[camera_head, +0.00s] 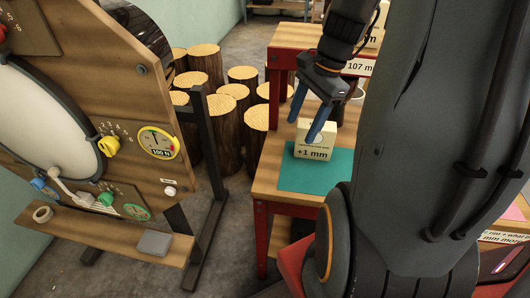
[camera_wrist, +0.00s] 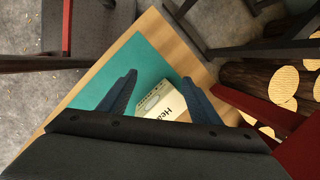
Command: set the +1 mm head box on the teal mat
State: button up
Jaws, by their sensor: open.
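The +1 mm head box (camera_head: 314,146), a small cream box with a black label, stands upright at the far edge of the teal mat (camera_head: 310,178). I cannot tell whether its whole base is on the mat. In the wrist view the box (camera_wrist: 163,106) lies between the fingers, with the teal mat (camera_wrist: 147,62) beside it. My gripper (camera_head: 306,118) is open, its two blue fingers pointing down over the box. The wrist view also shows my gripper (camera_wrist: 162,82) with a finger on each side of the box, apart from it. Part of the box is hidden behind the gripper body.
The mat lies on a wooden table (camera_head: 268,165) with red legs. A red-framed shelf (camera_head: 290,62) with a "107 m" label stands behind. Several logs (camera_head: 222,120) stand on the floor to the left. A wooden gauge panel (camera_head: 110,140) stands at far left.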

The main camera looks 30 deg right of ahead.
jog(key=s+a+f+n+h, duration=0.1)
jog(key=s+a+n, duration=0.1)
jog(key=a+n, duration=0.5)
jog(key=s+a+f+n+h, duration=0.1)
jog(key=s+a+n, duration=0.2)
jog(key=a+n, duration=0.5)
jog(key=n, duration=0.2)
jog(key=shift+a+n+g+h, duration=0.15)
jog(key=shift+n+g+h, duration=0.15)
jog(key=shift+g, duration=0.1)
